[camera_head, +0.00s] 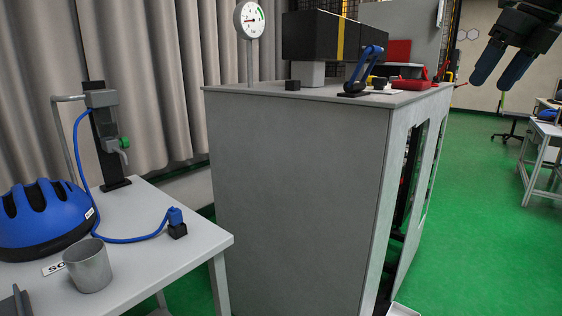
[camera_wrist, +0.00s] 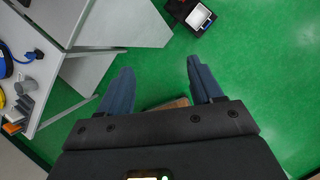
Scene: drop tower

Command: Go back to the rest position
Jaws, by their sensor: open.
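My gripper (camera_head: 502,66) is at the upper right of the head view, raised in the air to the right of the large grey cabinet (camera_head: 290,180). Its two dark blue fingers are spread apart with nothing between them. In the wrist view my gripper (camera_wrist: 160,85) points down over the green floor (camera_wrist: 240,60), open and empty. The cabinet shows at the upper left of the wrist view (camera_wrist: 115,25), apart from the fingers.
A table (camera_head: 205,240) at left holds a blue helmet (camera_head: 45,215), a metal cup (camera_head: 88,266) and a stand with a blue hose (camera_head: 105,135). A dial gauge (camera_head: 249,20) and a blue lever (camera_head: 362,70) stand on the cabinet. Floor at right is mostly clear.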

